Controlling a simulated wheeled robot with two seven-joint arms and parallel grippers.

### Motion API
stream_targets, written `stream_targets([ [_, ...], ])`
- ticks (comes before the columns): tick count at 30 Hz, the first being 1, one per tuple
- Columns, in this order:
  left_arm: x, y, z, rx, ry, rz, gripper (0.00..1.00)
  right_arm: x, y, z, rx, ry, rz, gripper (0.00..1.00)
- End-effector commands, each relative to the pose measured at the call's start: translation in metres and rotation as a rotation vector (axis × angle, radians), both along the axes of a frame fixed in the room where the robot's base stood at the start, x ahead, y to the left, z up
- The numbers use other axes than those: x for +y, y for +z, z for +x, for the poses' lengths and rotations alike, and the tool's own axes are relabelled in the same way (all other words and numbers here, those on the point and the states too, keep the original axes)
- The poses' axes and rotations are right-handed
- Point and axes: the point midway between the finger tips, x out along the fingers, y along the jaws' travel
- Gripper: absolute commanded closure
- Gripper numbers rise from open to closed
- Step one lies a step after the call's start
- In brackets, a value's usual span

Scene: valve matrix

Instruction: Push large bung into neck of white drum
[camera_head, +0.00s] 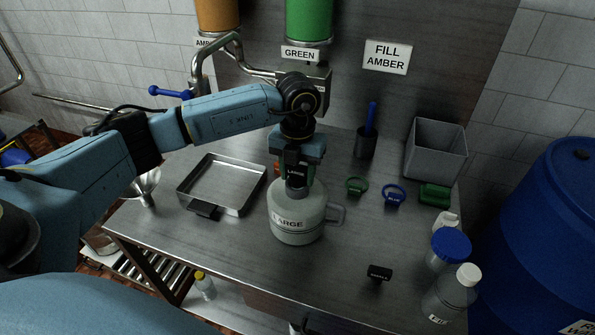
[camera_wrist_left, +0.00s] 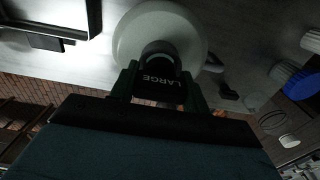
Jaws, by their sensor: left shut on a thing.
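The white drum (camera_head: 297,226), a squat pale jug with a side handle and a label reading LARGE, stands upright on the metal table. My left gripper (camera_head: 297,178) points down directly above its neck. It is shut on the large bung (camera_head: 295,171), a black piece labelled LARGE. In the left wrist view the bung (camera_wrist_left: 160,88) sits between the two green fingers, in line with the round neck (camera_wrist_left: 160,48) of the drum (camera_wrist_left: 136,38). The bung's lower end is at the neck; I cannot tell how deep it sits. My right gripper is not in view.
A metal tray (camera_head: 186,204) lies left of the drum. Green (camera_head: 356,186) and blue (camera_head: 394,194) rings, a grey bin (camera_head: 435,150) and a black labelled block (camera_head: 379,272) are to the right. Bottles (camera_head: 452,293) crowd the right edge. A pipe (camera_head: 236,55) runs behind my arm.

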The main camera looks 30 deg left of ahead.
Motion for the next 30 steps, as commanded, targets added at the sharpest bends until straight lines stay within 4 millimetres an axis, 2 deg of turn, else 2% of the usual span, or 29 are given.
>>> stream_targets([
  [30,0.000,0.055,0.001,-0.003,0.001,0.000,0.75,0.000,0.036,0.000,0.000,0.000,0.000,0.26],
])
